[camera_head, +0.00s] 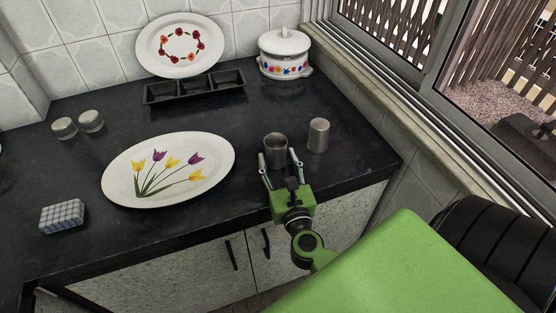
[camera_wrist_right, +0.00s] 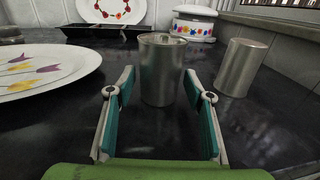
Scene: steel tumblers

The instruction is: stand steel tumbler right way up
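A steel tumbler (camera_head: 276,148) stands upright on the dark counter, its open mouth showing dark at the top. It also shows in the right wrist view (camera_wrist_right: 162,72), straight ahead at the fingertips. A second steel tumbler (camera_head: 318,135) stands just to its right, with a closed, flat end up, so it looks upside down; it also shows in the right wrist view (camera_wrist_right: 241,68). My right gripper (camera_head: 279,162) is open, its fingertips on either side of the first tumbler's near part. I cannot tell whether either finger touches it. My left gripper is not in view.
A large oval tulip plate (camera_head: 120,188) lies to the left. Behind are a black three-part tray (camera_head: 195,88), an upright floral plate (camera_head: 150,40) and a white lidded pot (camera_head: 284,50). Two small jars (camera_head: 64,128) and a checked box (camera_head: 62,216) are farther left. The window ledge bounds the right.

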